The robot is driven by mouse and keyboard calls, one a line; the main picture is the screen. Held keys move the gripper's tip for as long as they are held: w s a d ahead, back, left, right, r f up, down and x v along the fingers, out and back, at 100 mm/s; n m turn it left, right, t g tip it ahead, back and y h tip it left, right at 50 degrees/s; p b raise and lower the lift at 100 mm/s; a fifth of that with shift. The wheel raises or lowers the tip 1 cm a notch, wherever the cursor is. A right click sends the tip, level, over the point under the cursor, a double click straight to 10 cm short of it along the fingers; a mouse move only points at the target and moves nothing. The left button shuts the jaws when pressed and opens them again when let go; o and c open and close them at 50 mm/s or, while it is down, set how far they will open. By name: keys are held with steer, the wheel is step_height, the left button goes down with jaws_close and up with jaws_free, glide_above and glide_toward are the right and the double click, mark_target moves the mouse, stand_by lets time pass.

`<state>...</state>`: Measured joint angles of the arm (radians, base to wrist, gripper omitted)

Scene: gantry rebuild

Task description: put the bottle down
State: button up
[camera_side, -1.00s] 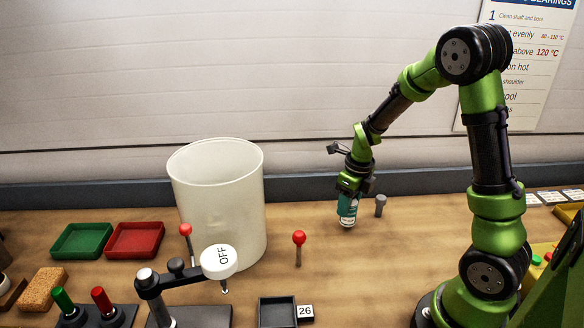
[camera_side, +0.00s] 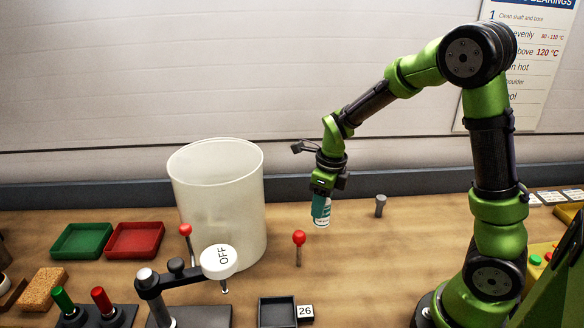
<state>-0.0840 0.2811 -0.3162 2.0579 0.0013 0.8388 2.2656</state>
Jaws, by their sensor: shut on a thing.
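The bottle (camera_side: 322,214) is small, teal and white, and hangs roughly upright below my gripper (camera_side: 323,194). My gripper is shut on its upper part, and the fingers hide its top. The bottle appears to be held above the wooden bench, between the large white bin and a short grey peg. I cannot tell the exact gap under it.
A tall white bin (camera_side: 218,200) stands left of the bottle. A red-knobbed lever (camera_side: 299,240) stands in front of it, and a grey peg (camera_side: 380,206) to its right. Green (camera_side: 82,240) and red (camera_side: 135,239) trays lie far left. Bench front of the peg is clear.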

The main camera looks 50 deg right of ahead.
steer(key=shift+w+d+f, duration=0.3)
steer(key=shift+w+f, duration=0.45)
steer(key=shift+w, duration=1.1)
steer(key=shift+w+d+f, duration=0.35)
steer(key=shift+w+f, duration=0.45)
steer(key=shift+w, duration=1)
steer(key=shift+w+d+f, duration=0.3)
steer(key=shift+w+f, duration=0.45)
steer(key=shift+w, duration=1.1)
steer(key=shift+f, duration=0.2)
steer(key=o, duration=1.1)
